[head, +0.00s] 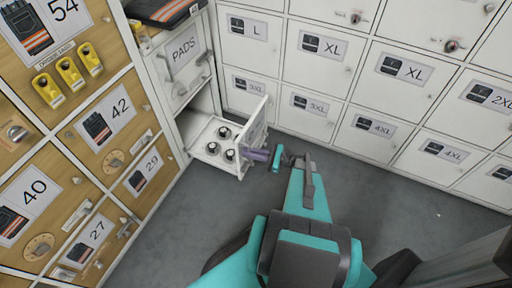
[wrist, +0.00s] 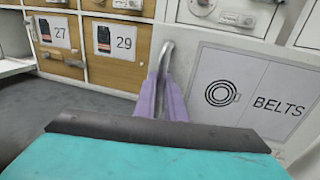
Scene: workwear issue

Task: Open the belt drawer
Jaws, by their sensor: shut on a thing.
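The belt drawer (head: 205,146) is pulled out of its white unit in the head view, with several dark rolled belts (head: 224,132) lying inside. Its white front (wrist: 215,65) carries a BELTS label with a coil picture in the wrist view. My gripper (head: 258,155) is at the outer face of this front. In the wrist view the purple fingers of my gripper (wrist: 165,95) are shut on the drawer's grey bar handle (wrist: 166,50). The lower part of the handle is hidden between the fingers.
Above the drawer is a shut PADS drawer (head: 183,54), with an open gap between them. Wooden numbered lockers (head: 98,124) stand on the left, white size-labelled lockers (head: 318,60) at the back. The grey floor (head: 170,215) in front is clear.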

